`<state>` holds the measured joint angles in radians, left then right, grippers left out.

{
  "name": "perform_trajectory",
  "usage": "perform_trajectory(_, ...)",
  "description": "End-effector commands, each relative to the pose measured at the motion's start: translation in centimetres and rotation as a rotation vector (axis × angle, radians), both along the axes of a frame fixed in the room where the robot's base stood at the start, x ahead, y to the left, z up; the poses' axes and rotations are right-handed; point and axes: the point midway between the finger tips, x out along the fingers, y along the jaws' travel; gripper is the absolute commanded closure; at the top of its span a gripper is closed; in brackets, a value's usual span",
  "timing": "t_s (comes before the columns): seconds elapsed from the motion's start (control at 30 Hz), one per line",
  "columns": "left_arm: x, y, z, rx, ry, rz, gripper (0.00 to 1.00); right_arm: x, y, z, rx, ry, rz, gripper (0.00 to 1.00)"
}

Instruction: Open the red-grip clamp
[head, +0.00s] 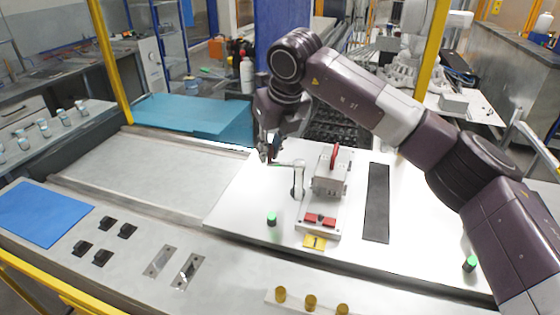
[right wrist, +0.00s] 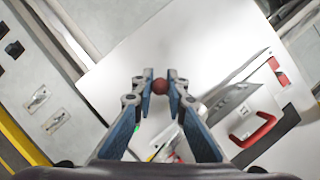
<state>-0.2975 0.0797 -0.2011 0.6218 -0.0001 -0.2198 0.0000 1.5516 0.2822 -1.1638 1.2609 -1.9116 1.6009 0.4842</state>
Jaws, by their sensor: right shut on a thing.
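The clamp stands on the white table beside a fixture block; its pale upright post (head: 298,182) and thin arm reach left toward my right gripper (head: 268,152). In the right wrist view the round red grip (right wrist: 160,86) sits between the two fingertips of my right gripper (right wrist: 162,88), which is shut on it. In the head view the grip is mostly hidden by the fingers. My left gripper is not in view.
The grey fixture block (head: 329,180) with a red handle (head: 334,157) stands just right of the clamp. Red pads (head: 320,220) and a yellow label (head: 315,242) lie in front. A green button (head: 271,218) is nearby. The table to the left is clear.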

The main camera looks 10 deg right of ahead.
Motion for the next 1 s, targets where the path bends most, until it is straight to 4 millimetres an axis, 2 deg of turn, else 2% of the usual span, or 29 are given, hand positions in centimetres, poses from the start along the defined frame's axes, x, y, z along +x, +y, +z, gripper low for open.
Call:
perform_trajectory(0.1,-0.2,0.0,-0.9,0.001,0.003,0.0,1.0,0.6,-0.1,-0.1,-0.001,-0.004,-0.078,1.0)
perform_trajectory(0.4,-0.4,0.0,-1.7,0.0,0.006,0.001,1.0,1.4,-0.3,0.0,0.0,-0.002,-0.199,1.0)
perform_trajectory(0.97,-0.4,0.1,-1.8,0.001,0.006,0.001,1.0,1.6,-0.5,0.0,0.0,0.0,-0.23,1.0)
perform_trajectory(1.0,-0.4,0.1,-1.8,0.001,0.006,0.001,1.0,1.6,-0.5,0.0,0.0,0.0,-0.23,0.85)
